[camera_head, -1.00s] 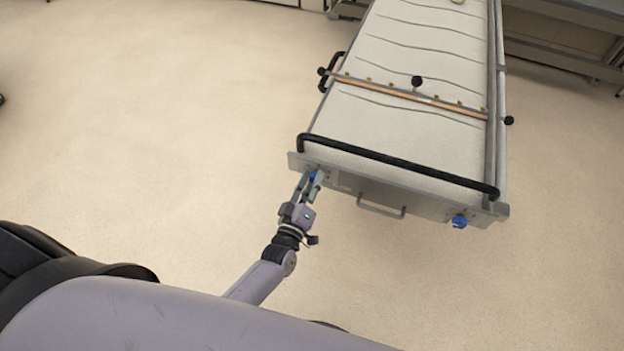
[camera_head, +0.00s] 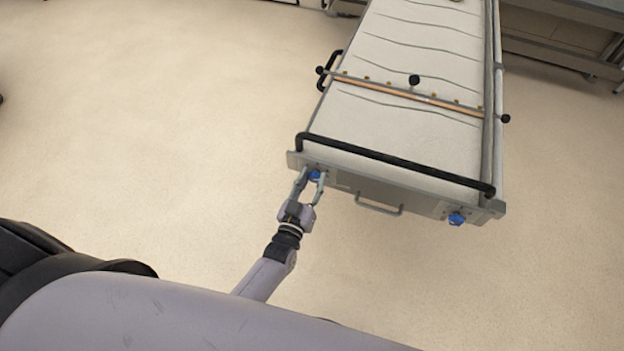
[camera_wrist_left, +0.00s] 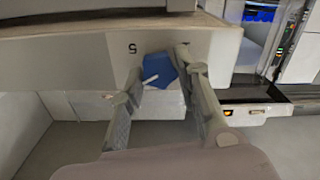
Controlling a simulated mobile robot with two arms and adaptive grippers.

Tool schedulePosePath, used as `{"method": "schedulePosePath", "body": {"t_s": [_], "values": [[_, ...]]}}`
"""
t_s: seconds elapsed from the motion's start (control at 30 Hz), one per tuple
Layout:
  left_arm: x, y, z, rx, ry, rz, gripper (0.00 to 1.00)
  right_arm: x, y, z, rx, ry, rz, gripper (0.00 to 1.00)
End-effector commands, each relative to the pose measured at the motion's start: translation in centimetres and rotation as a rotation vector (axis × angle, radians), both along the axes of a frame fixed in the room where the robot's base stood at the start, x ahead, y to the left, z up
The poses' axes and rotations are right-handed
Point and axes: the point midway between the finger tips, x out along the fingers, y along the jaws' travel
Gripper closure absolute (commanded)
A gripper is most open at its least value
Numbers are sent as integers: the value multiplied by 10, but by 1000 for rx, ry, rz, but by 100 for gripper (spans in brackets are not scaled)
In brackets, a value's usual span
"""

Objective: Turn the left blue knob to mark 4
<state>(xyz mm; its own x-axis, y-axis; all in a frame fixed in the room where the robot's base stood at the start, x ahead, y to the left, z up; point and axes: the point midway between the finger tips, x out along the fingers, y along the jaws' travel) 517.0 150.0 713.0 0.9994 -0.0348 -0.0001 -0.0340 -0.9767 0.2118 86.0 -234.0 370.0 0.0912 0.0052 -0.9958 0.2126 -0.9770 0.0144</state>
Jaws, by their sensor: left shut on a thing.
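The left blue knob (camera_head: 314,176) is on the front panel at the left end of the conveyor-like loader. It also shows in the left wrist view (camera_wrist_left: 158,72), with a white pointer line on its face. Other marks around the knob are not readable. My right gripper is not in view.
A second blue knob (camera_head: 456,219) is at the right end of the same panel. A grey handle (camera_head: 379,206) sticks out between the knobs, and a black bar (camera_head: 395,163) runs above the panel. The floor (camera_head: 160,120) to the left is clear.

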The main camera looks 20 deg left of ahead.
Motion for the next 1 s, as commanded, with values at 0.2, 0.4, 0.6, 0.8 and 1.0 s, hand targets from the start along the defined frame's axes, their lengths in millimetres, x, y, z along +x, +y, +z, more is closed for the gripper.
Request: {"method": "schedulePosePath", "body": {"t_s": [0.2, 0.4, 0.6, 0.8, 1.0], "values": [[-1, 0, -2, 11, 5, 1, 98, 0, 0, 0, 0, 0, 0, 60], [-1, 0, -2, 10, 5, 1, 98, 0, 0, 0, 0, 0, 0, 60], [-1, 1, -2, 10, 3, 1, 60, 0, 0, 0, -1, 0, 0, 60], [0, 0, -1, 10, 1, 1, 49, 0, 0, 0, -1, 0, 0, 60], [0, 0, 0, 9, 0, 1, 49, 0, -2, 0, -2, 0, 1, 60]]}}
